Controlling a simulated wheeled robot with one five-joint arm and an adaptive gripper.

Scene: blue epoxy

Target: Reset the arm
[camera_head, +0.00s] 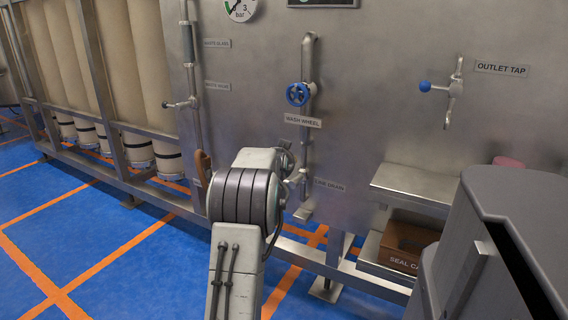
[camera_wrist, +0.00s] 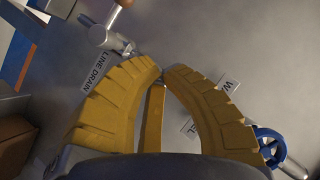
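In the wrist view my gripper (camera_wrist: 162,74) shows as two curved, ridged yellow fingers with their tips together. A narrow yellow strip shows between them, and I see no object held. In the head view my arm (camera_head: 243,200) reaches up from the bottom toward the steel panel (camera_head: 370,120). My gripper is hidden there behind the arm's thick grey joint. In the wrist view the line drain label (camera_wrist: 95,72) lies left of the fingers and the blue wash wheel (camera_wrist: 270,146) lies to the right.
The steel panel carries a blue wash wheel (camera_head: 298,94) and a blue-knobbed outlet tap (camera_head: 449,91). Steel shelves (camera_head: 415,184) and a brown seal box (camera_head: 405,247) stand to the right. A grey bin (camera_head: 495,250) fills the lower right. Blue floor (camera_head: 130,260) is open at left.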

